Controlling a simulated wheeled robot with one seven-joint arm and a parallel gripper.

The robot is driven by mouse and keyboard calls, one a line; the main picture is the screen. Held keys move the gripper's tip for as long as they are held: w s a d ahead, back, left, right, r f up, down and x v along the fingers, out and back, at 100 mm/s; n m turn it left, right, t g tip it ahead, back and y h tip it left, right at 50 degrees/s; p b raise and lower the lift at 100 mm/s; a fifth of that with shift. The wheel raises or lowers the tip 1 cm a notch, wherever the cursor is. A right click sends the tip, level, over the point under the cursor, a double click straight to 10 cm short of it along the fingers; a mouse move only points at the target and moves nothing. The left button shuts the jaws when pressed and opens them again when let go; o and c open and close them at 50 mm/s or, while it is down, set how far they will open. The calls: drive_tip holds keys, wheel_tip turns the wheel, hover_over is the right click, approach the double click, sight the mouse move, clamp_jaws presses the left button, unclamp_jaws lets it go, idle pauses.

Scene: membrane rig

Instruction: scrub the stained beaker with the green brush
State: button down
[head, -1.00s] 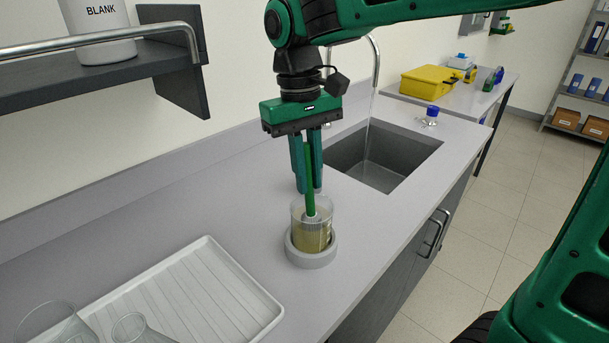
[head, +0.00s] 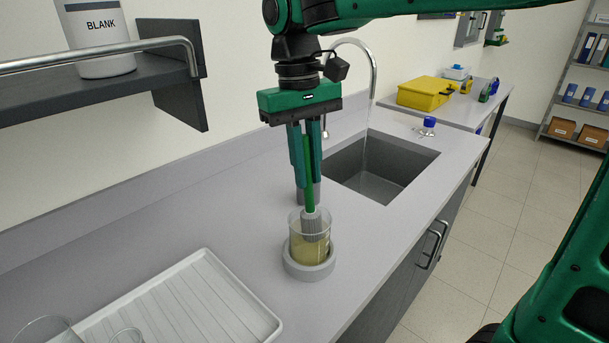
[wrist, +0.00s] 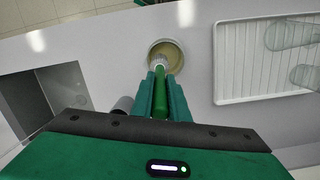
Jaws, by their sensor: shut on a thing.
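The stained beaker (head: 297,246) is clear glass with a yellowish-brown stain. It stands upright in a grey ring holder (head: 309,271) on the counter. My gripper (head: 309,190) is above the beaker, shut on the handle of the green brush (head: 309,172). The brush points down, and its grey bristle head (head: 312,224) is partly inside the beaker's mouth. In the wrist view the green brush (wrist: 160,103) reaches from between the fingers to the beaker (wrist: 176,52). The lowest part of the beaker is hidden by the holder.
A white ribbed drying tray (head: 215,300) with glassware lies at the lower left. A sink (head: 385,165) with running water is behind to the right. A shelf (head: 100,90) with a bottle marked BLANK juts from the wall. A small grey cylinder (wrist: 122,106) stands near my fingers.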

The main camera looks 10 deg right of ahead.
drive_tip(key=shift+f, duration=1.85)
drive_tip(key=shift+s+a, duration=0.1)
drive_tip(key=shift+s, duration=0.05)
drive_tip(key=shift+s+a, duration=0.3)
drive_tip(key=shift+s, duration=0.2)
wheel_tip(320, 180, up, 16)
idle(0.8)
drive_tip(key=shift+f, duration=0.15)
idle(0.8)
